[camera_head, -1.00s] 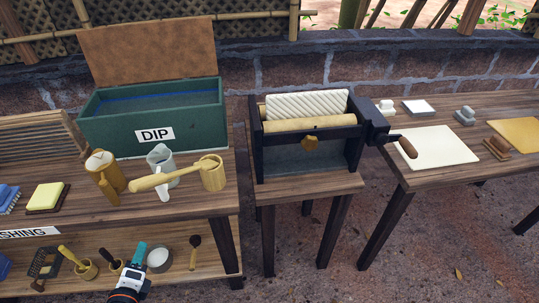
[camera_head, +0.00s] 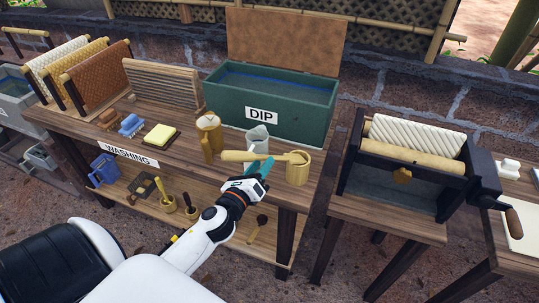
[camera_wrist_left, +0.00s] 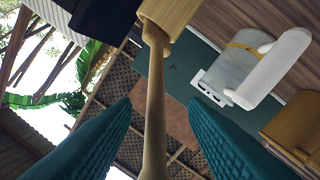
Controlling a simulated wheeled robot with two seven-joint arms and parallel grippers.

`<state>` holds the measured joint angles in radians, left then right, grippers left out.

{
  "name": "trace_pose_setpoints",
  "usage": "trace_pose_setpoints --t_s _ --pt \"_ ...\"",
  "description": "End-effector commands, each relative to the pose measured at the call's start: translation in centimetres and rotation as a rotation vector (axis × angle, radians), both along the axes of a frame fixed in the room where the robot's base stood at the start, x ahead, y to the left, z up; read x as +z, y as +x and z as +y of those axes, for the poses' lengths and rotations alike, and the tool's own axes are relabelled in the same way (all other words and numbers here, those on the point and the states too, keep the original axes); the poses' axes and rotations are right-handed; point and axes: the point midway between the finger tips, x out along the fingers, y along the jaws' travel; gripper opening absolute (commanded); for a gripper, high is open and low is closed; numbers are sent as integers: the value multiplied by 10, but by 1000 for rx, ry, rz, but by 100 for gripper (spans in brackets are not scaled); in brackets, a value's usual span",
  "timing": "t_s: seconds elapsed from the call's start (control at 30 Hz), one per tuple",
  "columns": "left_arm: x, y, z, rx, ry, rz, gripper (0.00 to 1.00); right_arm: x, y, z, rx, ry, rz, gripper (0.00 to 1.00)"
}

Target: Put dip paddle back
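The dip paddle appears to be the pale wooden tool whose long handle (camera_head: 245,156) lies level above the front of the washing table. Its right end meets a wooden cup (camera_head: 297,170); I cannot tell whether it rests there or is joined. My left gripper (camera_head: 258,168) is at the handle, by the table's front edge. In the left wrist view, the handle (camera_wrist_left: 154,110) runs between the teal fingers (camera_wrist_left: 160,108), which are open with a gap on both sides. My right gripper is not in view.
A lower shelf (camera_head: 225,217) holds small tools. A roller machine (camera_head: 405,170) stands right.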

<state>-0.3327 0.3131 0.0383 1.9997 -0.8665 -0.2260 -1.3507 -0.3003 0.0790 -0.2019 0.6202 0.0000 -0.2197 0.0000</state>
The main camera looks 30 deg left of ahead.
Motion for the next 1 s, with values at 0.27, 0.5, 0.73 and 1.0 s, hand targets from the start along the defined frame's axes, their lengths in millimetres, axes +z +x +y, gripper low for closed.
trace_pose_setpoints --t_s 0.27,0.5,0.73,1.0 --pt "2 37 -1 -1 -2 -2 40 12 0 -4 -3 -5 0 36" --pt "1 39 0 -1 -1 -1 40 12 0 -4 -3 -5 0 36" --pt "1 39 0 -1 -1 -1 5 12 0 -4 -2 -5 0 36" --pt "1 39 0 0 -1 -1 0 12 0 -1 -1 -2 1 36"
